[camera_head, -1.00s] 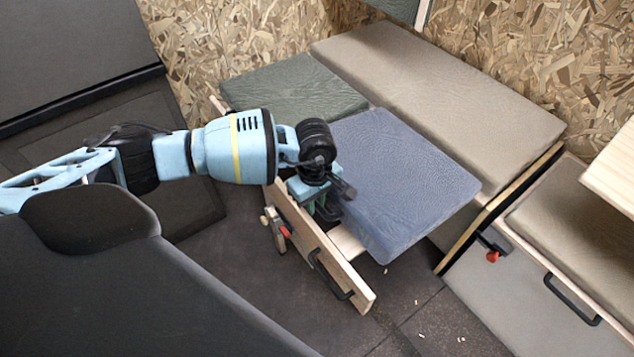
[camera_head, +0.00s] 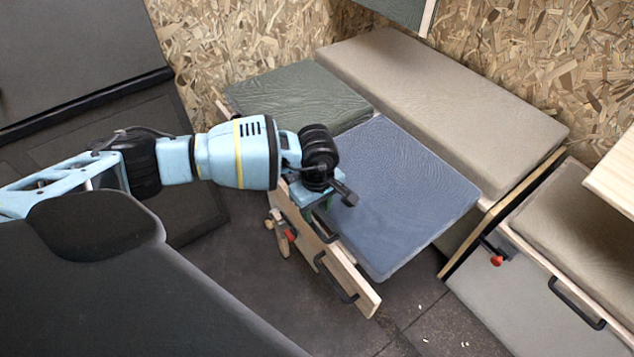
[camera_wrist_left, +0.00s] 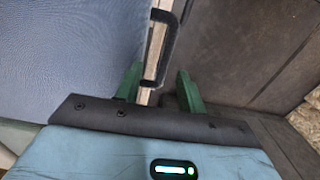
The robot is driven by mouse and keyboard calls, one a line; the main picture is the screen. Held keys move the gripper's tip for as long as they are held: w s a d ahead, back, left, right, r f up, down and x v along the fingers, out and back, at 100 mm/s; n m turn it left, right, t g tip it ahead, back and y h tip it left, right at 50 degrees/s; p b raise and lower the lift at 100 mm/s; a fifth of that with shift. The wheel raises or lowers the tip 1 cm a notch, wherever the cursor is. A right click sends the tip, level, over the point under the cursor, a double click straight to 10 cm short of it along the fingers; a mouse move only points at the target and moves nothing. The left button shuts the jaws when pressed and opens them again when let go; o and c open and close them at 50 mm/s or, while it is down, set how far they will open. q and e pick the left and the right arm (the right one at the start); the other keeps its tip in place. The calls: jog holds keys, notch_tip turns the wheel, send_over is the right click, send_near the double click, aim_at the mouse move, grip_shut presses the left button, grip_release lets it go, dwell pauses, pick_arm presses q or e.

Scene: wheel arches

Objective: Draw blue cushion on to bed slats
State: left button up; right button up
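The blue cushion (camera_head: 400,195) lies at the middle of the head view, beside the green and tan cushions. It covers the bed slats, which are hidden beneath it. Its near edge lies close along the wooden front board (camera_head: 367,298), which has a black handle (camera_head: 335,282). My left gripper (camera_head: 318,210) is at the cushion's near left edge, above the board. In the left wrist view its green fingers (camera_wrist_left: 158,88) are apart, with the board and handle (camera_wrist_left: 160,48) between or just beyond them and the blue cushion (camera_wrist_left: 65,55) to the left. I cannot tell whether they touch the cushion. My right gripper is not in view.
A green cushion (camera_head: 298,95) lies behind on the left and a long tan cushion (camera_head: 445,100) at the back. A tan seat with a black handle (camera_head: 577,304) stands at the right. The dark floor (camera_head: 235,255) in front is mostly clear, with small pale bits.

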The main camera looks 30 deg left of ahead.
pick_arm(q)
notch_tip(320, 180, up, 8)
jog(key=p, duration=0.1)
dwell(0.4)
